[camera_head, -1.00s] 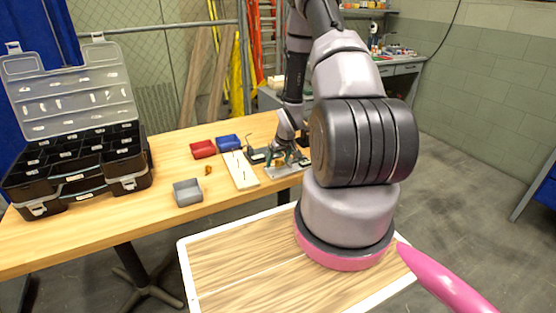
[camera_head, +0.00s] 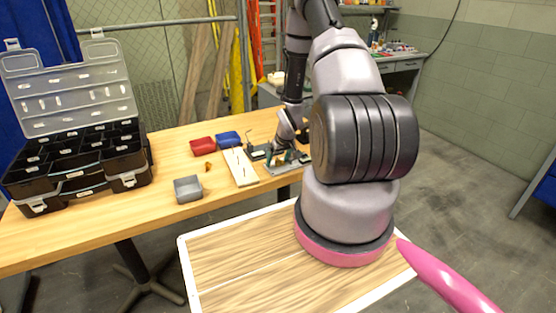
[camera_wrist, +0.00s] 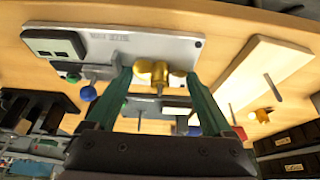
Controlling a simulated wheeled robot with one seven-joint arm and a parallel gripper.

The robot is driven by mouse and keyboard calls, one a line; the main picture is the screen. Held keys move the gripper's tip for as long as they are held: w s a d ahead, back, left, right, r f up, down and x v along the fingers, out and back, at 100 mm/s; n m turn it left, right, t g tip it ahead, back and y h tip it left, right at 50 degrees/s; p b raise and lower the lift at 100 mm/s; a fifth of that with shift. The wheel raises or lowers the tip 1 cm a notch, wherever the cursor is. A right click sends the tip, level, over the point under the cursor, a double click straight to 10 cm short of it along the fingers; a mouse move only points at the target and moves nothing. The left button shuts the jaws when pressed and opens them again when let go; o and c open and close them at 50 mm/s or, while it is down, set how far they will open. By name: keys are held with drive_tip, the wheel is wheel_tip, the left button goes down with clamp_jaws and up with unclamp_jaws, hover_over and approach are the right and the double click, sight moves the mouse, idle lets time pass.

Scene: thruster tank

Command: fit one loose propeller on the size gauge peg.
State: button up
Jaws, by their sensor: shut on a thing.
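My gripper (camera_wrist: 158,78) has its two green fingers on either side of a brass-coloured propeller (camera_wrist: 152,70) and is shut on it. The propeller is close over the grey gauge plate (camera_wrist: 112,46), which carries thin upright pegs. I cannot tell whether the propeller is around a peg or only above one. In the head view the gripper (camera_head: 287,157) is low over the gauge plate (camera_head: 283,169), partly hidden by my arm. Another loose orange-brown propeller (camera_head: 208,166) lies on the table. A pale board with thin pegs (camera_head: 240,168) lies left of the plate.
A red bin (camera_head: 202,146), a blue bin (camera_head: 228,139) and a grey bin (camera_head: 188,190) stand around the board. A large open black case (camera_head: 75,170) takes up the table's left end. The wooden table (camera_head: 100,228) is bare along its front left.

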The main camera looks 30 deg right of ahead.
drive_tip(key=o, duration=1.2)
drive_tip(key=shift+c, duration=0.2)
drive_tip(key=w+v, duration=0.1)
drive_tip(key=v, duration=1.3)
drive_tip(key=shift+r, duration=0.55)
drive_tip(key=shift+w, duration=0.2)
